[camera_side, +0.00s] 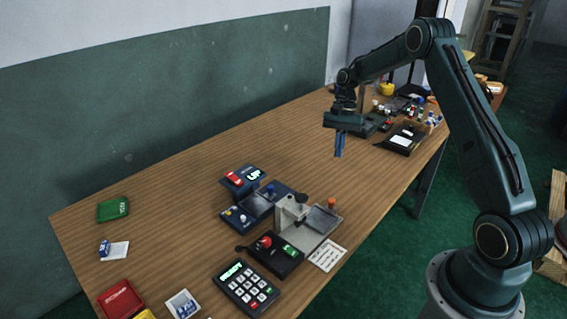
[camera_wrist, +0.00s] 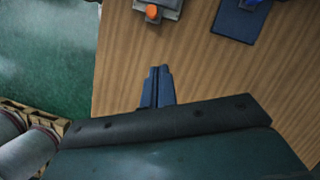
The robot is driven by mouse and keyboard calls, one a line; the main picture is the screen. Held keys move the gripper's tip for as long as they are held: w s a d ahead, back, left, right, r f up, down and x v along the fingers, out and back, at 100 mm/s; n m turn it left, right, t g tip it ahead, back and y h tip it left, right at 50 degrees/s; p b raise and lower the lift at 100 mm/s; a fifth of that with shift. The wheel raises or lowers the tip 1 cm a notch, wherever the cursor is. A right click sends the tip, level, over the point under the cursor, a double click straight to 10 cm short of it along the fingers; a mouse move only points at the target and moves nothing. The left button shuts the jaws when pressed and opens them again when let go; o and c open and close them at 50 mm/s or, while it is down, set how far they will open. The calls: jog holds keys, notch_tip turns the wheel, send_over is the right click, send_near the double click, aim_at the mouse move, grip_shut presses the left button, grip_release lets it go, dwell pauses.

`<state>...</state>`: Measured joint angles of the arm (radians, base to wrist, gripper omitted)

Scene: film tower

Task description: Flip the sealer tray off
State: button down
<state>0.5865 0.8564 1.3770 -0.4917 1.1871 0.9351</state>
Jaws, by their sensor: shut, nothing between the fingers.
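A grey machine (camera_side: 305,237) that looks like the sealer stands on the table near its front edge, with a dark flat plate or tray (camera_side: 322,220) at its right. An orange knob (camera_side: 331,203) stands at the far corner of that plate. Part of a grey unit with an orange knob (camera_wrist: 152,13) shows at the top of the wrist view, cut off by the edge. My gripper (camera_side: 339,156) points down with blue fingers, shut and empty, above the table and beyond the machine. The fingertips (camera_wrist: 159,70) are apart from the orange knob.
A keypad (camera_side: 247,288) stands in front. Several devices crowd the far end. The table's back middle is clear.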

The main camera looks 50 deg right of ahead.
aim_at(323, 212)
jog(key=shift+d+f, duration=0.2)
jog(key=shift+f, duration=0.1)
jog(key=x, duration=1)
jog(key=shift+a+f, duration=0.1)
jog(key=shift+s+a, duration=0.45)
jog(key=shift+a, duration=0.4)
jog(key=shift+s+a, duration=0.45)
jog(key=shift+a, duration=0.45)
